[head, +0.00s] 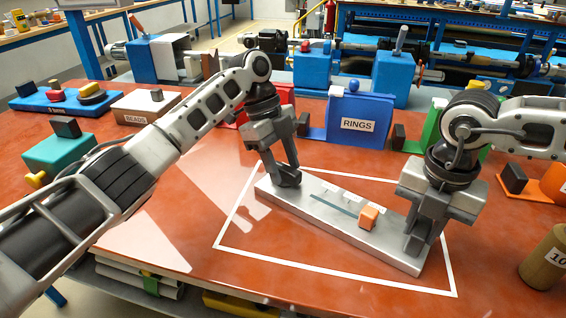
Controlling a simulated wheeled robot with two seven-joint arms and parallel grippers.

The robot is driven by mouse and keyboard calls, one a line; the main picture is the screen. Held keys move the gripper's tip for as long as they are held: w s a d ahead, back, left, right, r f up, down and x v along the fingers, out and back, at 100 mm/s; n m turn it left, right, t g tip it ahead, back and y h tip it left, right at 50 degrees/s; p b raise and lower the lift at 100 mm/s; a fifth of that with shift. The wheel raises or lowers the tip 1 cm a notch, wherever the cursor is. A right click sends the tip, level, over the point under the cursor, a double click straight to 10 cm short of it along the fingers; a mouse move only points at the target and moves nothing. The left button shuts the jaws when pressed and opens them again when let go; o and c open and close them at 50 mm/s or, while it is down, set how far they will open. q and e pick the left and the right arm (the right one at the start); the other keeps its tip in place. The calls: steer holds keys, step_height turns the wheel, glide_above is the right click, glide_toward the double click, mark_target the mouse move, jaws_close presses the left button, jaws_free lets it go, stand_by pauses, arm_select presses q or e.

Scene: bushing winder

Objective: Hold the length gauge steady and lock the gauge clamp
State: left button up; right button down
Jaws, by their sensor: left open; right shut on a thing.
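The length gauge (325,224) is a long silver plate with a dark slot and pale marks, lying slanted on the red table inside a white outline. An orange block, which looks like the gauge clamp (369,215), sits on it right of the middle. My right gripper (416,243) points down and is shut on the gauge's right end, beside the clamp; its fingers partly hide that end. My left gripper (284,177) is open at the gauge's left end, away from the clamp. I cannot tell whether its fingertips touch the plate.
Behind the gauge stand a blue RINGS holder (357,124), a BEADS box (146,107) and a teal block (60,152). A brown cylinder (547,260) stands at the right edge.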

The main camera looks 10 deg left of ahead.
arm_select(q)
steer(key=v, duration=1.2)
arm_select(e)
steer(key=c, duration=1.1)
jaws_free()
